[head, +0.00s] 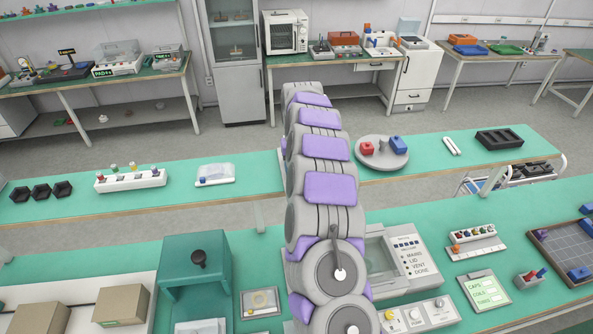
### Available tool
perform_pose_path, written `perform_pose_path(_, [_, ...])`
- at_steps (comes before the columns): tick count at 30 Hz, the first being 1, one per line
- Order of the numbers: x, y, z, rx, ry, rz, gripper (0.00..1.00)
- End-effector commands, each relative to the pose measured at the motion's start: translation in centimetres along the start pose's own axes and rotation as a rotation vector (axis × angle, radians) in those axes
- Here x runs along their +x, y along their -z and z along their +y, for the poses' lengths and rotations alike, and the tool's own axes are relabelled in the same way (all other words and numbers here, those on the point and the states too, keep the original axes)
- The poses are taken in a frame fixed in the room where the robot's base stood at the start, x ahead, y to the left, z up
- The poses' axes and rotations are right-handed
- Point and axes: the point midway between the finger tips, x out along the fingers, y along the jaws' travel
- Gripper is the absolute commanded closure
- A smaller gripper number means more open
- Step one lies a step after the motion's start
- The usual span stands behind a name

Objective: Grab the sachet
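I cannot tell for certain which thing is the sachet. A small flat clear packet-like item with a yellowish ring (260,302) lies on the near green bench, left of my arm. A clear, low, bag-like item on a white base (215,174) lies on the middle bench, also left of my arm. My grey and purple arm runs up the centre of the head view and hides part of both benches. My gripper's fingers do not show.
A teal press-like box with a black knob (195,265) and cardboard boxes (122,305) stand at the near left. A grey machine with a lidded chamber (405,255) is right of my arm. A round grey platter (382,158) sits on the middle bench (90,190).

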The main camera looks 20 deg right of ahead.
Motion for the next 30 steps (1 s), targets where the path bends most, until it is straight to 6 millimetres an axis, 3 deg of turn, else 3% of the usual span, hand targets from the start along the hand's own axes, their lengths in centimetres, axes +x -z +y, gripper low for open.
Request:
perform_pose_path(2, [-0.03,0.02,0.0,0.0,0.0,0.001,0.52])
perform_pose_path(17, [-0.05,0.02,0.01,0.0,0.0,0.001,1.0])
perform_pose_path(30, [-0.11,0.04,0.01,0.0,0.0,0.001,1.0])
